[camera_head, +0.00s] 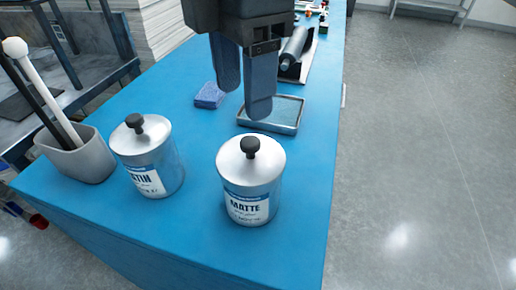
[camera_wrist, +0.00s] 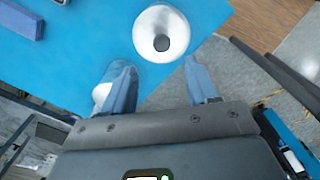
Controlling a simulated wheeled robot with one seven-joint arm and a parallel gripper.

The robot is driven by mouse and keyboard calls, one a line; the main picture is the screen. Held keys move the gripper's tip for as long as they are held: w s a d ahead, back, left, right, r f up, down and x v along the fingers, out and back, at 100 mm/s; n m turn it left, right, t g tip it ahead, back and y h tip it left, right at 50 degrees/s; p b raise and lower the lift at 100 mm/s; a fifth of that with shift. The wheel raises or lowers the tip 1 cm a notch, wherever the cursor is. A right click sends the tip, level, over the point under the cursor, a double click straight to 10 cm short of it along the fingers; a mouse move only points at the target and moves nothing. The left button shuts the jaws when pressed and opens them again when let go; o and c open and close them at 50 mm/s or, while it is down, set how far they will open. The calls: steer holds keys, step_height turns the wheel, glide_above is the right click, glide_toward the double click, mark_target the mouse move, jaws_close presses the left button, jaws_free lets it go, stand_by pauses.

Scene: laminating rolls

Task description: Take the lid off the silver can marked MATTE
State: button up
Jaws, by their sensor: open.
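The silver can marked MATTE (camera_head: 250,195) stands upright near the front right of the blue table. Its silver lid (camera_head: 262,166) with a black knob (camera_head: 250,146) is on it. In the wrist view the lid (camera_wrist: 160,20) and its dark knob (camera_wrist: 161,43) show just beyond the fingertips, roughly between them. My gripper (camera_head: 245,105) is open and empty, above and behind the can in the head view; its fingers (camera_wrist: 160,72) are apart and do not touch the lid.
A second lidded silver can (camera_head: 150,172), its label partly readable, stands at left beside a grey cup (camera_head: 85,160) holding sticks. A blue sponge (camera_head: 209,96), a shallow tray (camera_head: 290,129) and a roller (camera_head: 294,48) lie behind. The table (camera_head: 200,235) is clear in front.

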mark_target(250, 141)
steer(key=f, duration=0.7)
steer(key=shift+d+f, duration=0.3)
jaws_close()
